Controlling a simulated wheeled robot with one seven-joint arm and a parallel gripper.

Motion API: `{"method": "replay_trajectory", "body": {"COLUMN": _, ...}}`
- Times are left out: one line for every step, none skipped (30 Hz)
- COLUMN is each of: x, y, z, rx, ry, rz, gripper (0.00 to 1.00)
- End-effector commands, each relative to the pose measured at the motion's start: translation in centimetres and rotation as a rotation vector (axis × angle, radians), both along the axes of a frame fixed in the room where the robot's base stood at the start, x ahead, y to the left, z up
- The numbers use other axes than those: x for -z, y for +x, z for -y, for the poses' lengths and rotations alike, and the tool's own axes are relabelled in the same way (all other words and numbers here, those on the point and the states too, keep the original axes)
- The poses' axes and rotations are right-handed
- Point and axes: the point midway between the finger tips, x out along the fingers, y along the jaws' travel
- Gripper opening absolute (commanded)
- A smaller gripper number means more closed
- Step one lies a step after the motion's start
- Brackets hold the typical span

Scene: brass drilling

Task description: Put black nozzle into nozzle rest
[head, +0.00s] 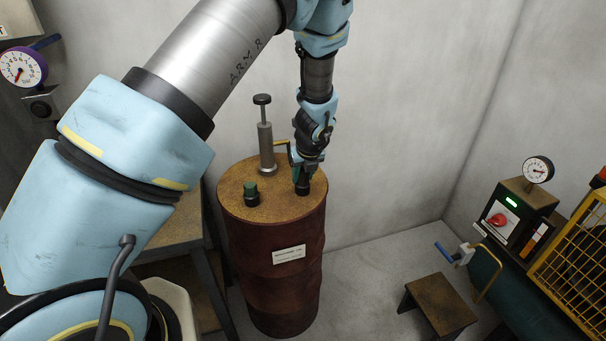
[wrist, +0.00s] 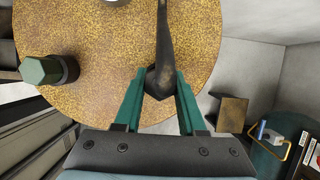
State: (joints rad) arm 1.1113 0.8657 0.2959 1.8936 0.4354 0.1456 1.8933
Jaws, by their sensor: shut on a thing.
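My gripper (head: 305,170) points down over the right part of the rusty red drum's top (head: 240,207) in the head view. In the wrist view its green fingers (wrist: 160,76) are shut on the black nozzle (wrist: 162,50), a dark piece with a long narrow part running toward the top of the picture. In the head view a short black cylindrical shape (head: 302,187) shows right below the fingers at the drum top. I cannot tell whether it is the nozzle or the nozzle rest. No separate nozzle rest can be made out.
A black fitting with a green cap (head: 251,192) stands on the drum top, left of my gripper; it also shows in the wrist view (wrist: 40,70). A grey hand pump (head: 266,145) stands behind it. A small stool (head: 437,303) and a machine with a gauge (head: 515,213) are at right.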

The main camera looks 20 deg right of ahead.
Motion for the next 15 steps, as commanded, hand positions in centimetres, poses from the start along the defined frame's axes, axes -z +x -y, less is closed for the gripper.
{"method": "replay_trajectory", "body": {"x": -0.03, "y": 0.02, "z": 0.01, "rx": 0.0, "ry": 0.0, "rz": 0.0, "gripper": 0.0}}
{"method": "replay_trajectory", "body": {"x": -0.04, "y": 0.02, "z": 0.01, "rx": 0.0, "ry": 0.0, "rz": 0.0, "gripper": 0.0}}
{"method": "replay_trajectory", "body": {"x": -0.04, "y": 0.01, "z": 0.01, "rx": 0.0, "ry": 0.0, "rz": 0.0, "gripper": 0.0}}
{"method": "replay_trajectory", "body": {"x": -0.04, "y": 0.01, "z": 0.01, "rx": 0.0, "ry": 0.0, "rz": 0.0, "gripper": 0.0}}
{"method": "replay_trajectory", "body": {"x": -0.04, "y": 0.01, "z": 0.01, "rx": 0.0, "ry": 0.0, "rz": 0.0, "gripper": 0.0}}
{"method": "replay_trajectory", "body": {"x": -0.04, "y": 0.02, "z": 0.0, "rx": 0.0, "ry": 0.0, "rz": 0.0, "gripper": 0.0}}
{"method": "replay_trajectory", "body": {"x": -0.04, "y": 0.01, "z": 0.01, "rx": 0.0, "ry": 0.0, "rz": 0.0, "gripper": 0.0}}
{"method": "replay_trajectory", "body": {"x": -0.04, "y": 0.03, "z": 0.0, "rx": 0.0, "ry": 0.0, "rz": 0.0, "gripper": 0.0}}
{"method": "replay_trajectory", "body": {"x": -0.04, "y": 0.02, "z": 0.0, "rx": 0.0, "ry": 0.0, "rz": 0.0, "gripper": 0.0}}
{"method": "replay_trajectory", "body": {"x": -0.04, "y": 0.02, "z": 0.0, "rx": 0.0, "ry": 0.0, "rz": 0.0, "gripper": 0.0}}
{"method": "replay_trajectory", "body": {"x": -0.04, "y": 0.02, "z": 0.0, "rx": 0.0, "ry": 0.0, "rz": 0.0, "gripper": 0.0}}
{"method": "replay_trajectory", "body": {"x": -0.05, "y": 0.01, "z": 0.0, "rx": 0.0, "ry": 0.0, "rz": 0.0, "gripper": 0.44}}
{"method": "replay_trajectory", "body": {"x": -0.05, "y": 0.01, "z": 0.0, "rx": 0.0, "ry": 0.0, "rz": 0.0, "gripper": 0.47}}
{"method": "replay_trajectory", "body": {"x": -0.04, "y": 0.02, "z": 0.0, "rx": 0.0, "ry": 0.0, "rz": 0.0, "gripper": 0.51}}
{"method": "replay_trajectory", "body": {"x": -0.04, "y": 0.02, "z": 0.0, "rx": 0.0, "ry": 0.0, "rz": 0.0, "gripper": 0.55}}
